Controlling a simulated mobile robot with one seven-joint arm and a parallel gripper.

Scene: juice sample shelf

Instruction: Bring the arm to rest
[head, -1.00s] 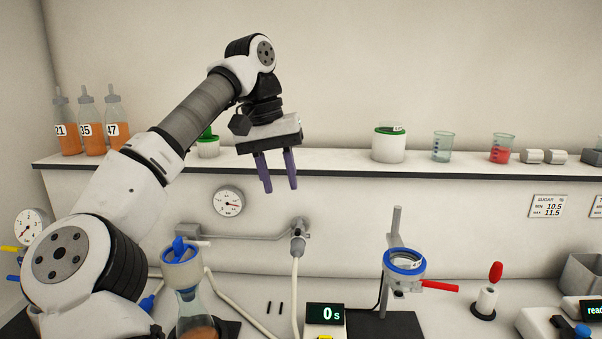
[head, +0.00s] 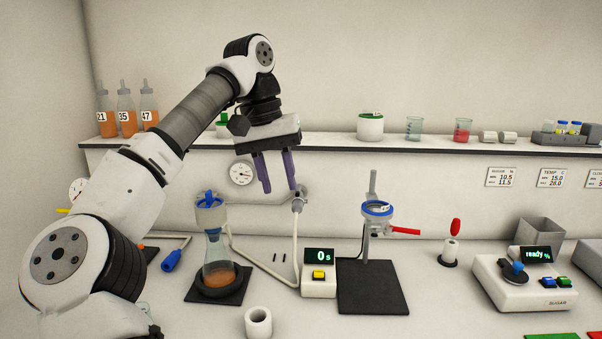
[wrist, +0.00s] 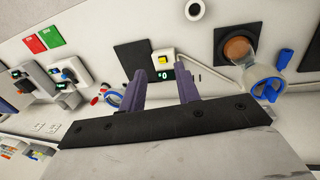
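My gripper (head: 277,172) hangs fingers down in front of the shelf (head: 330,148), above the workbench. Its two purple fingers are apart with nothing between them. It also shows open and empty in the wrist view (wrist: 162,92). My arm reaches up from the lower left, bends at the top and comes down to the gripper. The fingertips look clear of the things around them.
A flask (head: 220,262) of orange liquid with a blue-rimmed funnel (head: 209,214) stands below the gripper. A timer (head: 319,284), a ring stand (head: 372,285) and a sugar meter (head: 520,288) stand to its right. Bottles (head: 126,120) line the shelf's left end.

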